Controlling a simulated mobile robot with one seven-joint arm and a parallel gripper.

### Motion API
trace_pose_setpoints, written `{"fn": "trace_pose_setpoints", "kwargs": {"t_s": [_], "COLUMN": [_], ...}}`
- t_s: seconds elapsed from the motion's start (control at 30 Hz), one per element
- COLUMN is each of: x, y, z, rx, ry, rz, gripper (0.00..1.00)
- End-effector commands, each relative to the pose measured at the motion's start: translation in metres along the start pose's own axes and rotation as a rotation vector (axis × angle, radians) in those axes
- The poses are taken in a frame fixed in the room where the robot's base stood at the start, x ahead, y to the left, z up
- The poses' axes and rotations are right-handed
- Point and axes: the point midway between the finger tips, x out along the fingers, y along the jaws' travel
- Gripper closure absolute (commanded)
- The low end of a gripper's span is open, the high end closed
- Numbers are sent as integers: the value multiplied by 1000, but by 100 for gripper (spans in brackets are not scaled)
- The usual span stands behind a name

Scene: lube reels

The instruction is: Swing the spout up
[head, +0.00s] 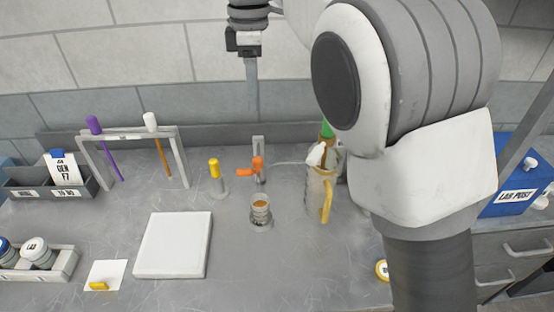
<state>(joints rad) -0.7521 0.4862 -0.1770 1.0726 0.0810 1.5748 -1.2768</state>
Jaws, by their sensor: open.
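An orange angled piece (257,170) sits on a grey upright bracket (258,145) near the back wall; one arm points left, roughly level. A thin pale spout-like tube (288,162) runs roughly level from the jug (317,190) toward the orange piece. I cannot tell which of these is the spout. The jug has a yellow handle and a white piece on top. My gripper (252,110) hangs above and behind the bracket, its fingers seen nearly edge-on. It is open and touches none of these things.
A small cup (260,211) of amber liquid stands in front of the bracket. A yellow-topped post (215,169) is left of it, then a rack (178,160) with hanging tools. A white board (173,245) lies front left. My arm hides the right side.

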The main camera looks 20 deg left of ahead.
Motion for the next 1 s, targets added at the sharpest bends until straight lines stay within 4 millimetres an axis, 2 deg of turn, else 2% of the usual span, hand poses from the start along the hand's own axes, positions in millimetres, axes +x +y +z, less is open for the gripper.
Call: {"fn": "trace_pose_setpoints", "kwargs": {"t_s": [0.23, 0.37, 0.8, 1.0], "x": [11, 27, 120, 157], "y": [-4, -5, -7, -7], "z": [-8, -9, -8, -8], "rx": [-5, -5, -5, -5], "ry": [-4, -3, -5, -5], "rz": [-16, -18, -18, -17], "gripper": [39, 39, 39, 39]}}
